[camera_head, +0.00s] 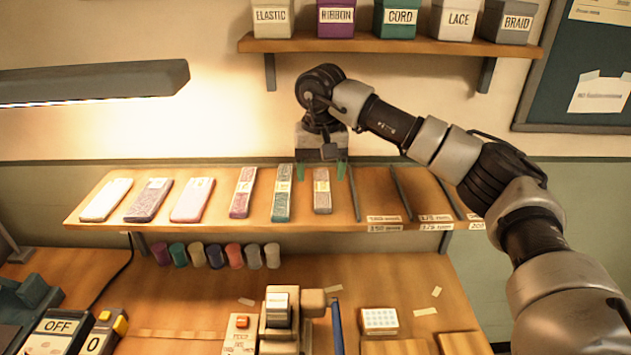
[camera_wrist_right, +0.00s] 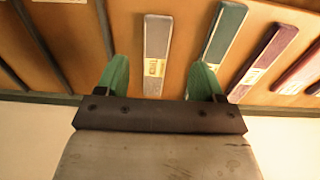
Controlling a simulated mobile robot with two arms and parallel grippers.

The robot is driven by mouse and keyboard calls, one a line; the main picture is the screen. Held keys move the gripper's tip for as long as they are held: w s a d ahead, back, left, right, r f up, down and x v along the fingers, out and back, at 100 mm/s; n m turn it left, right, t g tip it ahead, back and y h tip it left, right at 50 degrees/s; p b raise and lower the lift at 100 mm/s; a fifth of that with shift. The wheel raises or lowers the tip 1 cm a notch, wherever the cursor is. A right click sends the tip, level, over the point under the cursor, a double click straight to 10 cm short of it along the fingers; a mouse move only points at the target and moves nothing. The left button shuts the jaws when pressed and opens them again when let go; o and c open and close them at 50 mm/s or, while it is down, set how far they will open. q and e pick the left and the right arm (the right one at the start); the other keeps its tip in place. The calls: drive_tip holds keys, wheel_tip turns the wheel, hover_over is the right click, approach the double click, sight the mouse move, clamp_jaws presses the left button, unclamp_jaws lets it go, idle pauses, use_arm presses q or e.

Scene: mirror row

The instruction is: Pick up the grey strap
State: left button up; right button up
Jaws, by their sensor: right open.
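A grey strap (camera_head: 322,195) with a pale label lies on the sloped wooden shelf in the head view, just right of a teal strap (camera_head: 282,200). My right gripper (camera_head: 320,171) is open at the shelf's back edge, its green fingertips apart at the strap's far end. In the right wrist view the grey strap (camera_wrist_right: 157,50) lies between the two open fingers, with its near end close to the palm; nothing is gripped. The teal strap (camera_wrist_right: 224,32) runs by the fingertip on the right there. I cannot tell the fingers' height above the shelf. My left gripper is not in view.
More straps, such as a purple one (camera_head: 242,195) and a white one (camera_head: 106,200), lie to the left. Thin dark dividers (camera_head: 354,193) stand to the right, with empty slots. An upper shelf (camera_head: 400,46) carries labelled boxes. Spools (camera_head: 234,256) stand below.

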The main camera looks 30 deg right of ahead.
sight(322, 199)
drive_tip(key=shift+s+d+f+p, duration=0.15)
drive_tip(key=shift+f+p, duration=0.3)
drive_tip(key=shift+f, duration=0.4)
wheel_tip(322, 199, down, 4)
drive_tip(key=shift+r+p, duration=0.2)
drive_tip(key=shift+p, duration=0.7)
drive_tip(key=shift+f, duration=0.5)
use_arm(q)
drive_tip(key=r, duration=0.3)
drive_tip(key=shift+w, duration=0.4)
use_arm(e)
drive_tip(key=c, duration=1)
